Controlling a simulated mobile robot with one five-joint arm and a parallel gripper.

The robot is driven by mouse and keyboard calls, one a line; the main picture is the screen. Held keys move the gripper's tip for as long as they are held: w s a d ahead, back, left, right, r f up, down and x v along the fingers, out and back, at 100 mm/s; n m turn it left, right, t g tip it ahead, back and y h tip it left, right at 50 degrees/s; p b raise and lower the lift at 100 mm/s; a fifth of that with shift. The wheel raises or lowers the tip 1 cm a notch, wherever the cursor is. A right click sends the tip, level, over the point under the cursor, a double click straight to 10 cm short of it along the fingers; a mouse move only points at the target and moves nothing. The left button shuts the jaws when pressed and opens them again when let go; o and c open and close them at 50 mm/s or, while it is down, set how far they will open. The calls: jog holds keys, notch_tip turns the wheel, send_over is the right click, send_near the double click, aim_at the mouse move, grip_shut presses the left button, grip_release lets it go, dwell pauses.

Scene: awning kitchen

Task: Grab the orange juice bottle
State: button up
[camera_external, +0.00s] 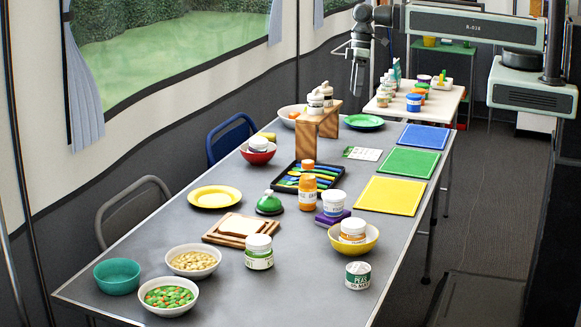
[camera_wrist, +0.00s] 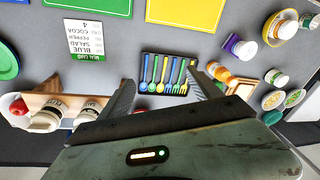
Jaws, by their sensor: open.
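The orange juice bottle (camera_external: 308,193) stands upright on the grey table, between the black cutlery tray (camera_external: 291,180) and a white jar. An orange and white top shows just above it. In the wrist view an orange bottle (camera_wrist: 222,75) appears right of the right finger, seen from above. My gripper (camera_external: 357,76) hangs high above the far part of the table, well apart from the bottle. In the wrist view my gripper (camera_wrist: 160,78) has its fingers spread wide, with the cutlery tray (camera_wrist: 165,72) below and between them. It holds nothing.
A white jar (camera_external: 333,203) on a purple block stands right of the bottle. A green bell (camera_external: 269,203) stands left of it. A wooden stand (camera_external: 317,122) with jars rises behind the tray. A yellow bowl (camera_external: 354,240) and bread board (camera_external: 238,230) are nearer.

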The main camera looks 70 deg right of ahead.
jog(key=w+a+f+n+t+y+b, duration=0.1)
jog(key=w+a+f+n+y+b, duration=0.3)
jog(key=a+b, duration=0.4)
jog(key=w+a+f+n+t+y+b, duration=0.1)
jog(key=w+a+f+n+y+b, duration=0.1)
jog(key=a+f+n+y+b, duration=0.4)
jog(key=s+a+r+b+x, duration=0.1)
jog(key=b+x, duration=0.6)
jog(key=b, duration=0.3)
jog(key=n+y+b, duration=0.1)
jog(key=y+b, duration=0.1)
jog(key=b, duration=1)
send_near(303, 191)
jog(key=shift+w+a+f, duration=0.1)
jog(key=shift+w+a, duration=0.2)
jog(key=shift+a, duration=0.2)
jog(key=shift+w+a, duration=0.3)
jog(key=shift+a, duration=0.2)
jog(key=shift+p, duration=0.35)
jog(key=shift+b+x, duration=0.5)
jog(key=shift+x, duration=0.85)
jog(key=shift+h, duration=0.3)
jog(key=x, duration=0.1)
jog(key=b+x, duration=0.1)
jog(key=x, duration=0.1)
jog(key=b+x, duration=0.1)
jog(key=shift+s+a+f, duration=0.25)
jog(key=shift+s+f, duration=0.1)
jog(key=shift+a, duration=0.3)
jog(key=shift+r, duration=0.1)
